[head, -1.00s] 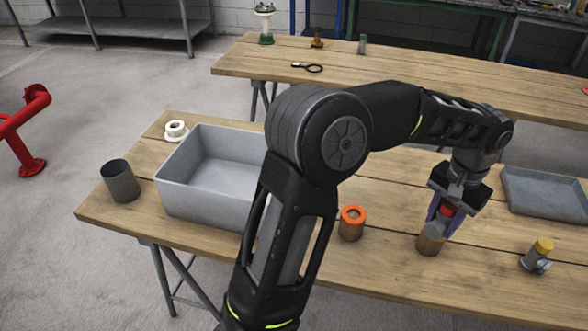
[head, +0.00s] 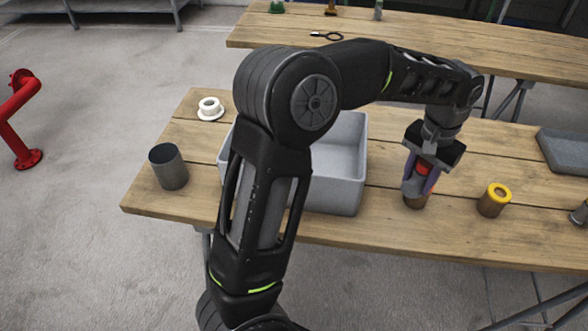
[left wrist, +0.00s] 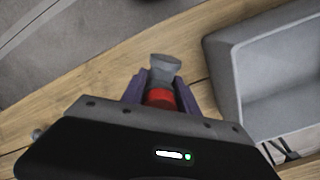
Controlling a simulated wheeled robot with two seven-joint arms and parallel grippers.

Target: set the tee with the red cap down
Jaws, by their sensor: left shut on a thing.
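My left gripper (head: 419,180) is shut on the grey tee with the red cap (head: 413,186). The red cap shows between the purple fingers, with the grey tee body below it. In the left wrist view the tee (left wrist: 165,68) sticks out past the fingers, the red cap (left wrist: 160,98) between them. My right gripper is not in view.
A grey bin (head: 345,190) stands left of the gripper, partly behind my arm. A grey cup (head: 168,166) and a white flanged ring (head: 210,108) are farther left. A grey tray (head: 565,150) and a cut-off grey fitting (head: 581,213) are at the right.

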